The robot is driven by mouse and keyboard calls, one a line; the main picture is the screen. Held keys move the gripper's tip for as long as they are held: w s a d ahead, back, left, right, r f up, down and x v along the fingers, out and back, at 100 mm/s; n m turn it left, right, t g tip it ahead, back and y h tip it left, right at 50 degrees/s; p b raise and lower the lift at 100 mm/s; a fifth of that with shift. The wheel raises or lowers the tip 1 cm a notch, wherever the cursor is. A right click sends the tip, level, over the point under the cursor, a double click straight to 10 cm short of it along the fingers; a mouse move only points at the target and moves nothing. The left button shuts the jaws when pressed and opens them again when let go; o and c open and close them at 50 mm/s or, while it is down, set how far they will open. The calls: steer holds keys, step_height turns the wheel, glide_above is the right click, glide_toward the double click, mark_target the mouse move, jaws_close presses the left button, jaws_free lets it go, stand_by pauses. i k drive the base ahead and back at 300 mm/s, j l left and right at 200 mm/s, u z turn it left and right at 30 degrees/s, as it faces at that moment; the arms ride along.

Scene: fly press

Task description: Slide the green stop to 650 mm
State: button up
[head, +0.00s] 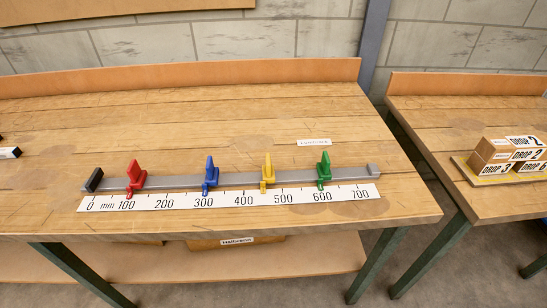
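The green stop (324,170) stands upright on a grey rail (235,180) on the wooden workbench. Its foot is close to the 600 mark of the white millimetre scale (230,198) in front of the rail. The scale reads from 0 at the left to 700 near its right end. A yellow stop (267,171) stands to the left of the green one, about midway between 400 and 500. My gripper is not in view.
A blue stop (210,174) stands near 300 and a red stop (135,176) near 100. A black block (94,180) is at the rail's left end, a grey end piece (374,171) at its right. The rail between green stop and end piece is clear. Boxes (508,153) are on the right bench.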

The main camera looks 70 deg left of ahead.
mark_target(323, 168)
steer(key=u, duration=1.9)
